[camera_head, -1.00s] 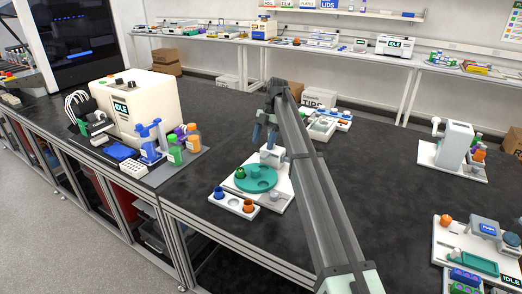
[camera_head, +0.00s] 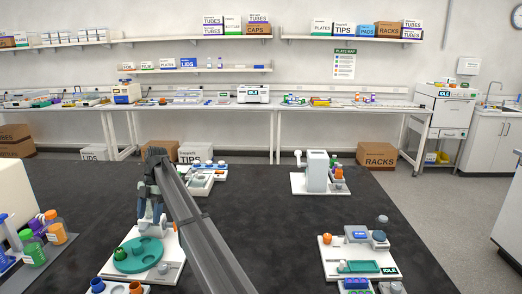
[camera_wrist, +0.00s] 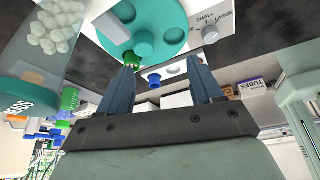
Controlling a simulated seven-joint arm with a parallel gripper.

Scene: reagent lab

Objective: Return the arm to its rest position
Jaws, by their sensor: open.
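My gripper (camera_head: 152,220) hangs over the white station at the left front of the dark bench, in the head view. Its two blue-grey fingers are apart in the wrist view (camera_wrist: 160,70), with nothing clamped between them. Below it is a teal round plate with wells (camera_head: 138,256), which also shows at the top of the wrist view (camera_wrist: 140,20). A small green piece (camera_head: 120,253) sits on this plate; in the wrist view a green piece (camera_wrist: 131,60) appears near the left fingertip. My arm crosses the head view and hides part of the bench.
A white dispenser (camera_head: 317,170) stands at the back right. A white board with a teal tray (camera_head: 362,266) is at front right. Orange (camera_head: 56,231) and green bottles (camera_head: 33,249) stand at left. White trays (camera_head: 201,181) lie behind my arm. The bench middle is clear.

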